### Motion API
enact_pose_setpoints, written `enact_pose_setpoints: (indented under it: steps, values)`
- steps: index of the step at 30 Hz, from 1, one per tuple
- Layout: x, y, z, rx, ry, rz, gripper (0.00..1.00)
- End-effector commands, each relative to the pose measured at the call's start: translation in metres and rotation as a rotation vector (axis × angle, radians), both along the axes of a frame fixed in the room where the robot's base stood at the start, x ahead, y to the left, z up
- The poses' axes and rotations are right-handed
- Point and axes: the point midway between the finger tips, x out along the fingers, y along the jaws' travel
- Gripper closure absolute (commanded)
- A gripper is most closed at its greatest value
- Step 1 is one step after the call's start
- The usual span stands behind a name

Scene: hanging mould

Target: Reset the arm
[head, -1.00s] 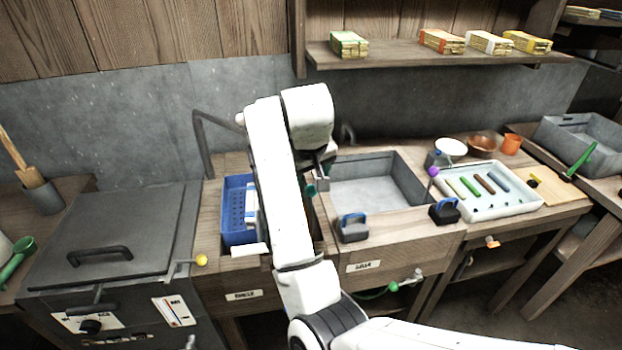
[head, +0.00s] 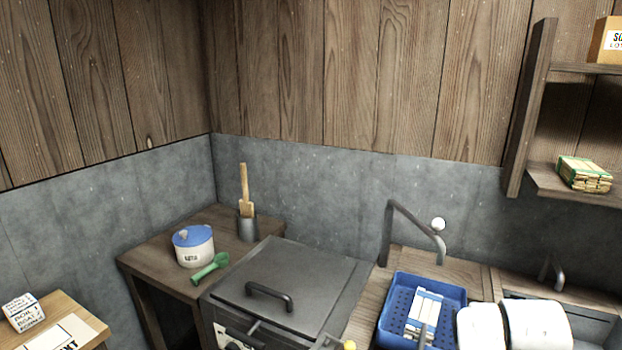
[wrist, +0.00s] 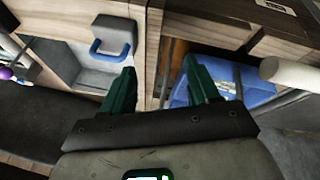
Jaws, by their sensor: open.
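My gripper (wrist: 160,95) shows in the wrist view with its two green fingers spread apart and nothing between them. It hangs in front of the wooden counter front. A grey block with a blue handle (wrist: 112,38) is beyond the left finger. The blue basket (wrist: 225,85) is behind and beside the right finger. In the head view, white links of my arm show at the bottom right, but the gripper itself is out of that picture. The blue basket (head: 394,309) holds white pieces (head: 424,312) there.
A grey lidded unit (head: 310,275) with a black handle stands left of the basket. A side table (head: 143,256) holds a blue-lidded pot (head: 193,247), a green scoop (head: 210,268) and a metal cup (head: 247,228). A shelf (head: 545,180) is at the right.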

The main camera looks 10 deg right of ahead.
Motion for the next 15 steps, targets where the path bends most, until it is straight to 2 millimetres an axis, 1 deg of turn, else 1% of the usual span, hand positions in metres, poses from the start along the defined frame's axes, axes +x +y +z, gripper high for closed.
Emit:
enact_pose_setpoints:
  steps: [1, 5, 6, 8, 9, 11, 12, 14, 15]
  values:
    - [-0.017, 0.005, -0.018, 0.0, 0.019, 0.016, 0.4]
    - [-0.057, 0.021, -0.056, 0.017, 0.054, 0.064, 0.4]
    - [-0.07, 0.027, -0.067, 0.026, 0.064, 0.079, 0.4]
    - [-0.09, 0.037, -0.082, 0.041, 0.08, 0.103, 0.4]
    - [-0.104, 0.043, -0.092, 0.052, 0.092, 0.116, 0.4]
    - [-0.126, 0.054, -0.105, 0.073, 0.11, 0.138, 0.4]
    - [-0.141, 0.061, -0.114, 0.09, 0.121, 0.154, 0.4]
    - [-0.164, 0.073, -0.125, 0.116, 0.139, 0.172, 0.4]
    - [-0.179, 0.081, -0.131, 0.134, 0.15, 0.185, 0.4]
